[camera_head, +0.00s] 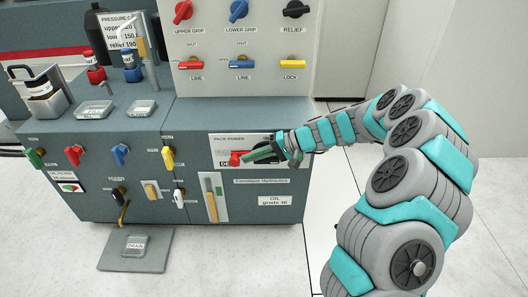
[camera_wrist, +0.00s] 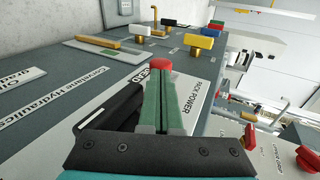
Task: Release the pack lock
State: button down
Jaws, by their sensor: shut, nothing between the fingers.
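The PACK POWER panel (camera_head: 228,142) is a white plate on the front of the grey-blue cabinet. A red-ended part (camera_head: 235,159) sits on it, and its red tip (camera_wrist: 159,64) shows just past my fingertips in the wrist view. A black part (camera_wrist: 122,112) lies beside the fingers, partly hidden by them. My gripper (camera_head: 262,153) has green fingers, shut and empty, in front of this panel. I cannot tell whether the fingers touch the red part. No part is labelled as the pack lock; a yellow handle (camera_head: 293,64) labelled LOCK is on the upper panel.
Several coloured knobs, such as the yellow one (camera_head: 168,156), line the cabinet front to the left. A wooden lever (camera_head: 210,197) stands below left of the panel. The floor right of the cabinet is open.

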aim_at(235, 159)
jog(key=shift+a+f, duration=0.2)
jog(key=shift+a, duration=0.25)
jog(key=shift+w+a, duration=0.1)
jog(key=shift+a, duration=0.45)
jog(key=a+b, duration=0.1)
jog(key=a, duration=0.2)
jog(key=shift+d, duration=0.1)
jog(key=shift+r, duration=0.1)
jog(key=shift+d+r, duration=0.2)
jog(key=shift+d, duration=0.1)
jog(key=v, duration=1.3)
jog(key=shift+d, duration=0.2)
